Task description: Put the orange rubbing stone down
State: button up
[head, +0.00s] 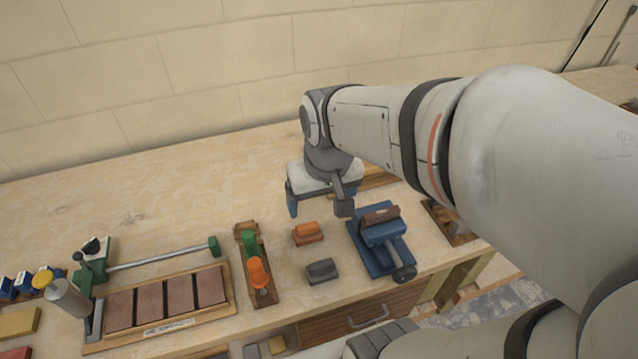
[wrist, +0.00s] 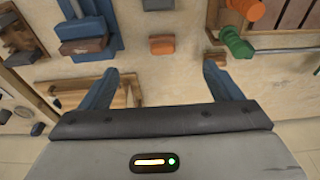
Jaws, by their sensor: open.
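The orange rubbing stone (head: 308,233) lies on the bench, between the wooden rack and the blue vise. It also shows in the wrist view (wrist: 162,45), near the top middle, beyond my fingertips. My gripper (head: 318,203) is above the bench, just behind the stone in the head view. Its two blue fingers are spread wide with nothing between them, as the wrist view (wrist: 172,80) shows. The stone is apart from both fingers.
A grey block (head: 322,271) lies in front of the stone. The blue vise (head: 382,240) stands to its right. A wooden rack (head: 246,235) with green and orange pieces stands to its left. A tray of brown slabs (head: 218,312) is farther left. The back left bench is clear.

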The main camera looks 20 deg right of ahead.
jog(key=shift+t, duration=0.4)
jog(key=s, duration=0.1)
jog(key=s+r, duration=0.1)
jog(key=s, duration=0.2)
jog(key=shift+d+r, duration=0.15)
jog(key=shift+r, duration=0.2)
jog(key=shift+o, duration=0.4)
